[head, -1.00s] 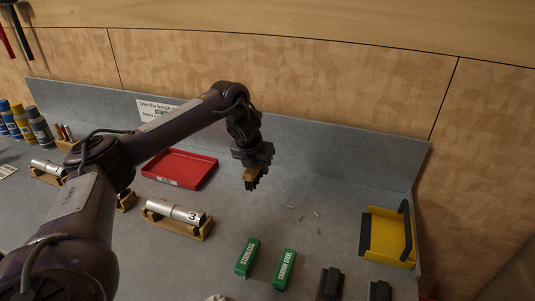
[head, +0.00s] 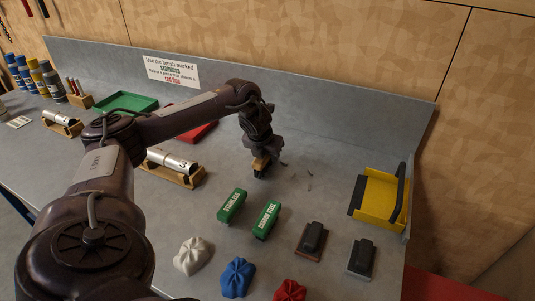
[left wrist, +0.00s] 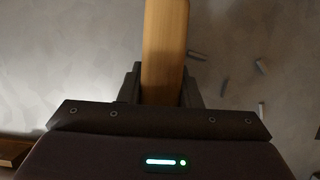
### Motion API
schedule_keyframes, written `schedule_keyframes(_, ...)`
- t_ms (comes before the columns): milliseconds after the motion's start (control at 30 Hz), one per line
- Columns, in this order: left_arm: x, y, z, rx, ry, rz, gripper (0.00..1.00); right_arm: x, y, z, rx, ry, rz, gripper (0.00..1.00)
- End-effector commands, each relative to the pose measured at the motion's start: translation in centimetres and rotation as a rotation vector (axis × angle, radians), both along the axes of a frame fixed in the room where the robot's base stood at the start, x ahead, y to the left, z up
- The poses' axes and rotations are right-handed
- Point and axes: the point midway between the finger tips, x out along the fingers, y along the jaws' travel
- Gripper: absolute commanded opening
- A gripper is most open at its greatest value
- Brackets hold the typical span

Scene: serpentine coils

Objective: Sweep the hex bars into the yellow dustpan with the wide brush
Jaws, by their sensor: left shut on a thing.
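My left gripper (head: 262,154) is shut on the wooden-handled brush (head: 260,165), whose dark bristles point down at the grey bench. In the left wrist view the brush's wooden handle (left wrist: 164,50) runs between the fingers; its bristles are hidden there. Several small grey hex bars (head: 309,174) lie scattered on the bench just right of the brush. A hex bar also shows in the left wrist view (left wrist: 197,56). The yellow dustpan (head: 378,201) with a black handle stands further right, apart from the bars. My right gripper is in neither view.
Green blocks marked STAINLESS (head: 232,206) and CARBON STEEL (head: 267,217) stand in front of the brush. Two dark-handled blocks (head: 313,238) and crumpled cloths (head: 237,276) lie nearer. A raised grey back panel (head: 330,130) bounds the bench. Bench between bars and dustpan is clear.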

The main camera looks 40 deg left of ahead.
Motion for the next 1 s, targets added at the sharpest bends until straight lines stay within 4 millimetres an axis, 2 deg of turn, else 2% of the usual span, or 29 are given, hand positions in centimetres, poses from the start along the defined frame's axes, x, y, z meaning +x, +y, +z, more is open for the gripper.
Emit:
schedule_keyframes(33,0.0,0.1,-0.7,0.000,-0.002,0.001,0.08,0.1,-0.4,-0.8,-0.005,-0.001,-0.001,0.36)
schedule_keyframes(200,0.0,0.1,-0.8,0.000,-0.001,0.001,0.08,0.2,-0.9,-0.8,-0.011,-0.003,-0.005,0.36)
schedule_keyframes(567,0.0,0.0,-0.9,0.000,-0.001,0.001,0.08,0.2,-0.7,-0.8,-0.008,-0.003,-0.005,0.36)
schedule_keyframes(767,0.0,0.0,-1.0,0.000,-0.001,0.000,0.08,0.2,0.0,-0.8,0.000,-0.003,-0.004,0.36)
schedule_keyframes(1000,0.6,-1.9,-0.9,-0.001,0.000,-0.003,0.08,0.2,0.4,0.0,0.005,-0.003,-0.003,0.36)
